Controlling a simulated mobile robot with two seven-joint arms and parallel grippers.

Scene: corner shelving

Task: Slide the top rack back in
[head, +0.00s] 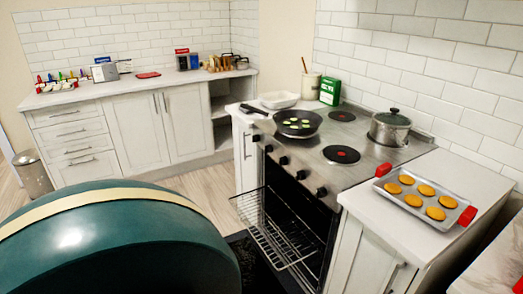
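The oven (305,215) stands under the cooktop at the centre right, with its front open and a dark interior. A wire rack (272,235) sticks far out of the oven toward the left, level and empty. Its inner end is in the oven's shadow, and I cannot tell if another rack lies below it. The dark open oven door (246,258) lies low beneath the rack, partly hidden. Neither of my grippers is in view.
A frying pan (298,122) with food and a lidded pot (390,127) stand on the cooktop. A baking tray (420,200) of orange rounds with red grips lies on the right counter. The close lower left is blocked from sight. Wooden floor (205,188) shows left of the rack.

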